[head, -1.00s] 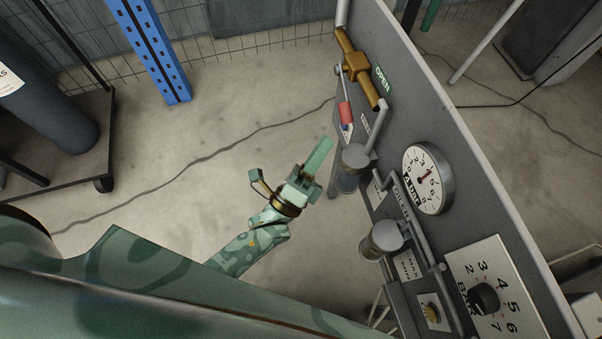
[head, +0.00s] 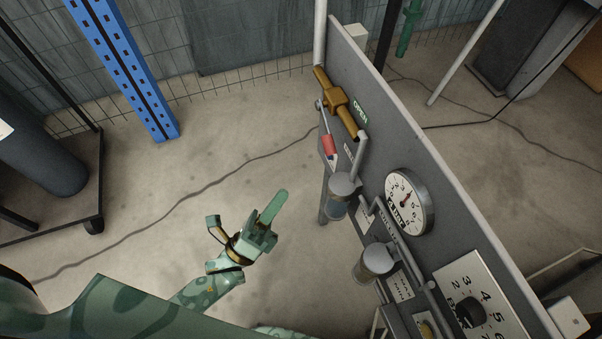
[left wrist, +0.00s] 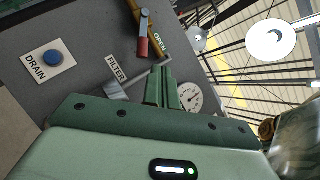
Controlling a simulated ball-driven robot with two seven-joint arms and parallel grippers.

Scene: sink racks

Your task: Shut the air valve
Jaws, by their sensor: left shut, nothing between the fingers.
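The air valve is a brass body (head: 336,98) in a brass pipe at the far upper end of the grey panel. Its lever has a red grip (head: 328,146) and hangs down from the valve, near a green OPEN label (head: 361,112). My left gripper (head: 277,200) is shut and empty, apart from the lever, to its lower left in the head view. In the left wrist view the red grip (left wrist: 142,48) and brass pipe (left wrist: 148,20) show just beyond the shut fingers (left wrist: 164,85). My right gripper is not in view.
The grey panel also carries a filter bowl (head: 340,195), a second bowl (head: 373,262), a round gauge (head: 408,203) and a dial knob (head: 470,311). A blue drain button (left wrist: 53,58) shows in the left wrist view. The floor left of the panel is clear, up to a blue post (head: 125,65).

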